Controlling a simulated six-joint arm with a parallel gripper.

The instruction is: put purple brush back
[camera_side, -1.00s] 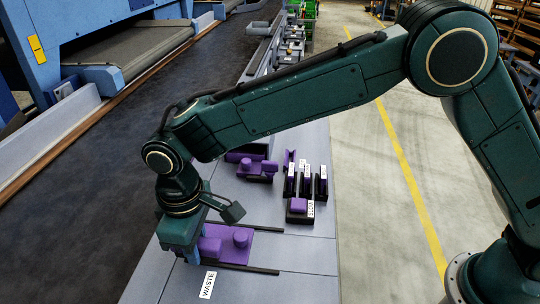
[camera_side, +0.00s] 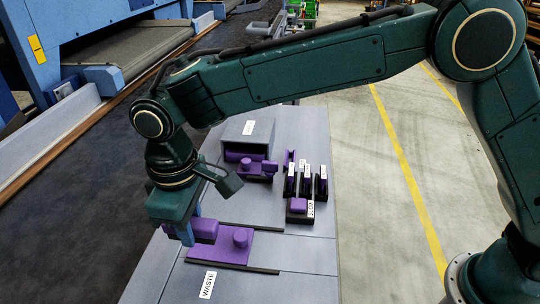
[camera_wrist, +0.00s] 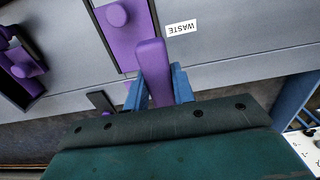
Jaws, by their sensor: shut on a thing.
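My gripper (camera_side: 188,236) has blue fingers and is shut on a long purple piece with rounded edges, which looks like the purple brush (camera_side: 205,230). In the wrist view the brush (camera_wrist: 152,70) sticks out between the two blue fingers (camera_wrist: 162,88). In the side view it is just above the left part of a flat purple plate with a round knob (camera_side: 238,242); a small gap or light contact cannot be told apart. The plate also shows in the wrist view (camera_wrist: 122,40). My gripper hides part of the brush.
A WASTE label (camera_side: 208,285) lies on the grey table in front. A grey labelled box (camera_side: 262,131) with purple pieces stands behind. Black labelled slots (camera_side: 305,183) hold upright purple pieces, with a black tray (camera_side: 299,219) in front. Dark strips edge the plate.

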